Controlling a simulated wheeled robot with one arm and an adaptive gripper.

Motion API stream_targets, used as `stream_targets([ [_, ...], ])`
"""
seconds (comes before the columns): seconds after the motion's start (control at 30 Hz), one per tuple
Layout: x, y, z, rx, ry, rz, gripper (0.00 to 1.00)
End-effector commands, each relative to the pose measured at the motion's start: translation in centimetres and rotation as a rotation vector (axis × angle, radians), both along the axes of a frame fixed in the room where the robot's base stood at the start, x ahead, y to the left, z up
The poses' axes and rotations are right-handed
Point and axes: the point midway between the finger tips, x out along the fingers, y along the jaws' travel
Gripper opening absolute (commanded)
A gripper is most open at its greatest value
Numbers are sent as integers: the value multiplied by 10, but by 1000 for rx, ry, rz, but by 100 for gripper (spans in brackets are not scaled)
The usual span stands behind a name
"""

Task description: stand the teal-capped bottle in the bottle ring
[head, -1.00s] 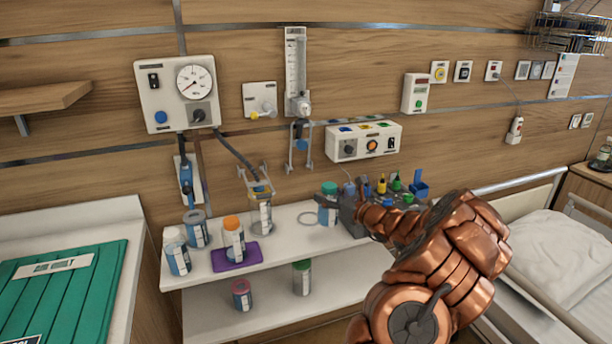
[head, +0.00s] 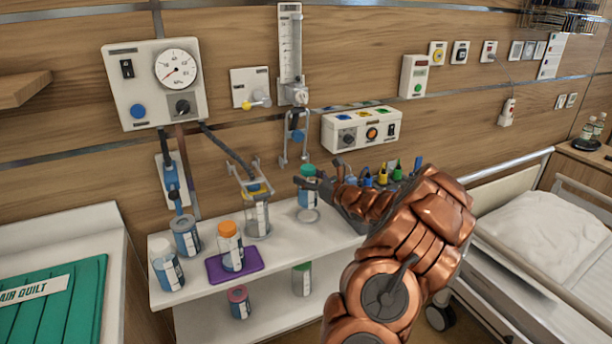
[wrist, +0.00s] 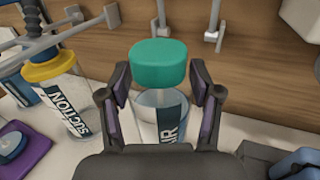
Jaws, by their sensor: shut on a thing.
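The teal-capped bottle (head: 308,198) is upright in my gripper (head: 312,184), above the white shelf. In the wrist view its teal cap (wrist: 158,63) and clear body with a dark label (wrist: 172,122) show between the two fingers (wrist: 160,98). My gripper is shut on it. A pale grey ring (head: 309,216) shows on the shelf just below the bottle in the head view. I cannot tell whether the bottle's base is in it, touching it or above it. My arm hides the shelf to the right.
A suction jar (head: 257,222) hangs in a bracket left of the bottle. An orange-capped bottle (head: 230,250) stands on a purple mat (head: 217,272). More jars stand at the shelf's left end. A caddy with coloured items (head: 382,178) is behind my arm.

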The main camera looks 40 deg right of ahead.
Motion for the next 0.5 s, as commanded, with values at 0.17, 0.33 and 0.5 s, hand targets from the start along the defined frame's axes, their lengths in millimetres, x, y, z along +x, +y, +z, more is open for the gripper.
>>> stream_targets([
  [0.17,0,0,-17,1,0,-1,0],
  [0.33,1,1,-28,-1,1,1,0],
  [0.5,1,0,-35,-1,0,0,0],
])
